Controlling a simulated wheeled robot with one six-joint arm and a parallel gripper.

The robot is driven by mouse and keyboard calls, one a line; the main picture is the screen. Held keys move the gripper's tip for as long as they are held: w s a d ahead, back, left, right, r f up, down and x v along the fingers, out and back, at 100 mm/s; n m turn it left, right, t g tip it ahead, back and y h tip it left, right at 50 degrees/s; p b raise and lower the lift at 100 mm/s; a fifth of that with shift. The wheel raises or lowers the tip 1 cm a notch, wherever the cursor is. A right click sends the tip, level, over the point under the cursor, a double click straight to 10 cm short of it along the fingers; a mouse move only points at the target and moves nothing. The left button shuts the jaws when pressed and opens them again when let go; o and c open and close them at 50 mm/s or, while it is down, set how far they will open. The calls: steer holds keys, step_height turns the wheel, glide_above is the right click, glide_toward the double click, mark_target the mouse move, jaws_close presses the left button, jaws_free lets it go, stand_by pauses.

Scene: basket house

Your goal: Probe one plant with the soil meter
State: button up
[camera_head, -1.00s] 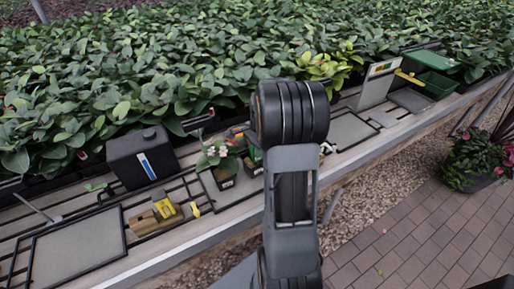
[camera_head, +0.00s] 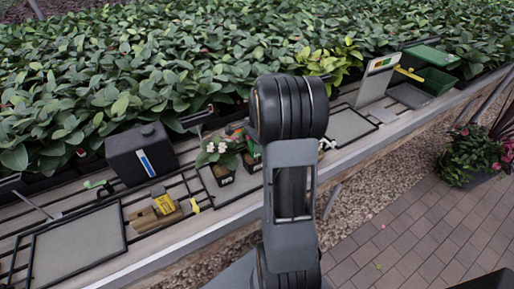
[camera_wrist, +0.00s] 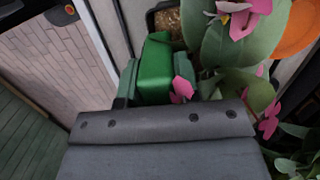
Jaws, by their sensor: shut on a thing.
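My gripper (camera_wrist: 155,95) is shut on a bright green block-shaped thing (camera_wrist: 154,70), likely the soil meter, in the wrist view. Its probe is not visible. A dark pot of brown soil (camera_wrist: 167,24) lies just beyond the green thing, with large green leaves and pink flowers (camera_wrist: 245,18) to the right. Pink petals overlap the green thing's right side. I cannot tell whether the meter touches the soil. In the head view, a white-flowered potted plant (camera_head: 220,153) stands left of my arm. Another potted plant (camera_head: 252,155) is partly behind the arm, which hides my gripper.
A black box (camera_head: 140,155) and a wooden block with a yellow piece (camera_head: 163,203) stand left on the bench. A grey mat (camera_head: 78,246) lies at front left. An upright panel (camera_head: 377,80) and green bin (camera_head: 436,80) stand right. Dense foliage lines the back.

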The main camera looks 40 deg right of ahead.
stand_by(0.5)
steer(key=o, duration=1)
step_height(320, 180, up, 14)
steer(key=d, duration=0.1)
steer(key=shift+d+f+p, duration=0.15)
steer(key=shift+d+p, duration=0.2)
